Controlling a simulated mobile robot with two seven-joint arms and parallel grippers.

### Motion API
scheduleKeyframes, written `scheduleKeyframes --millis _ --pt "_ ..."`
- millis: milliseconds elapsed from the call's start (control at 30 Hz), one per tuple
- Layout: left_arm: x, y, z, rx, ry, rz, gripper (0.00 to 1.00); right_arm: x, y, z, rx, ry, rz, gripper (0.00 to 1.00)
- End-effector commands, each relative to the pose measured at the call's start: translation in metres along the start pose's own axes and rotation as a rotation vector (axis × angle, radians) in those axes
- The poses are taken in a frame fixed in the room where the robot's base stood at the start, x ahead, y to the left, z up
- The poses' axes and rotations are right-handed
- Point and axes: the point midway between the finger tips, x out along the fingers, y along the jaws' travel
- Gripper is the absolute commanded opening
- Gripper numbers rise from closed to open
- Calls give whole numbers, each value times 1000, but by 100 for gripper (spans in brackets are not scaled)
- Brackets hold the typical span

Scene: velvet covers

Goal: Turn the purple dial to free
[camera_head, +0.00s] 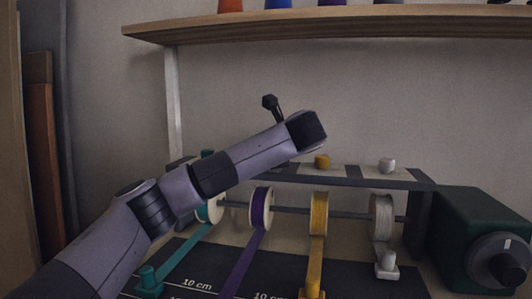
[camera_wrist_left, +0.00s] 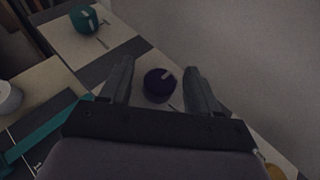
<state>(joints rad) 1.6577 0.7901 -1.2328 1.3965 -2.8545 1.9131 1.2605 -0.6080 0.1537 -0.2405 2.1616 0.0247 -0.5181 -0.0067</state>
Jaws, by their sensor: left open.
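The purple dial (camera_wrist_left: 158,88) is a dark round knob on a pale plate, with a light pointer mark on top aimed to the upper right in the left wrist view. My left gripper (camera_wrist_left: 159,67) is open, with one finger on each side of the dial. Gaps show between the fingers and the dial in this view; I cannot tell how high the fingers are above it. In the head view my left arm hides the dial and the gripper. A purple ribbon spool (camera_head: 261,208) hangs below the rail. My right gripper is not in view.
A teal dial (camera_head: 207,154), a yellow dial (camera_head: 322,161) and a white dial (camera_head: 388,165) sit along the same rail. A green box with a black knob (camera_head: 470,235) stands at right. A wooden shelf (camera_head: 400,24) runs above. The wall is close behind.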

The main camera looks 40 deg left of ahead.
Motion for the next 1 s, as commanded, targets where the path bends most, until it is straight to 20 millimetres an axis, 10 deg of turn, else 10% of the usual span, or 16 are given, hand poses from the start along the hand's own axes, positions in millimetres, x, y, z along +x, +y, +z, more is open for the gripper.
scheduleKeyframes --millis 1000 --pt "-67 0 0 1 0 0 62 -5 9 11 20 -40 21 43"
